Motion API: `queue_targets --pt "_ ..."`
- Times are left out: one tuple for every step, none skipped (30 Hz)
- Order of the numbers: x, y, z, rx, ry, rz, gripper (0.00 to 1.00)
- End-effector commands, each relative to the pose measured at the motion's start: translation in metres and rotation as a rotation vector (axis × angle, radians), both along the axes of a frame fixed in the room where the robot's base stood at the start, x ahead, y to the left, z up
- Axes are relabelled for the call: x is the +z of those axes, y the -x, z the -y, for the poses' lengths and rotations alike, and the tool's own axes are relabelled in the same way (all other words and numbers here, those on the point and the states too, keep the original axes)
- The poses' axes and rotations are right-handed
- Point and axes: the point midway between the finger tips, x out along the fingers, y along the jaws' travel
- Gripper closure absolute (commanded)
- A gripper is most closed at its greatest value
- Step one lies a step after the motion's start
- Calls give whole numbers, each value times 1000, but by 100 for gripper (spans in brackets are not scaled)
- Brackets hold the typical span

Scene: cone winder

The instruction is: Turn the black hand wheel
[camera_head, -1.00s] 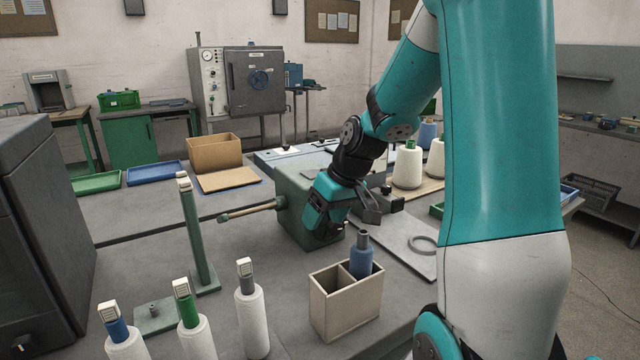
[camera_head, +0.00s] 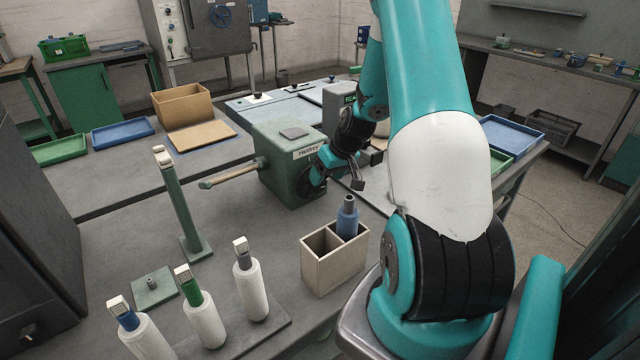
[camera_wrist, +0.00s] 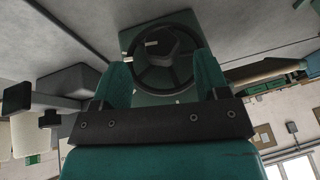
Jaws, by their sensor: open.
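The black hand wheel (camera_head: 311,184) is on the front face of the green machine box (camera_head: 277,165). In the camera_wrist view the wheel (camera_wrist: 166,62) shows as a dark ring with a hub, with a small pale mark at its upper left. My gripper (camera_head: 323,168) is close in front of the wheel and hides part of it in the camera_head view. In the camera_wrist view my gripper (camera_wrist: 162,72) is open, with one teal finger on each side of the wheel. I cannot tell whether the fingers touch the rim.
A wooden-handled rod (camera_head: 232,175) sticks out left from the box. A two-part bin (camera_head: 334,265) holding a blue bottle-like piece (camera_head: 347,217) stands in front. White yarn cones (camera_head: 252,287) and a green post (camera_head: 178,205) stand left. The bench between post and bin is fairly clear.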

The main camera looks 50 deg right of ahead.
Motion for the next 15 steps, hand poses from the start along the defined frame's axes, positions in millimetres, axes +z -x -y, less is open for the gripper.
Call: queue_targets --pt "-9 -5 -2 3 -3 -2 32" --pt "-14 -7 -3 3 -3 -2 32" --pt "-21 -10 -3 3 -3 -2 32" --pt "-24 -12 -3 3 -1 -1 32" --pt "-28 -14 -3 3 -1 -1 32" --pt "-33 -16 -3 3 -1 0 32" --pt "-35 -17 -4 3 -1 1 32" --pt "-38 -18 -4 3 -1 0 32" --pt "-40 -20 -4 3 -1 1 32" --pt "-42 -20 -4 2 0 0 32" --pt "-43 -21 -4 2 0 0 32" --pt "-44 -21 -4 2 0 0 32" --pt "-45 -21 -4 2 0 1 32" --pt "-45 -21 -4 1 0 1 32" --pt "-46 -22 -4 1 0 1 32"
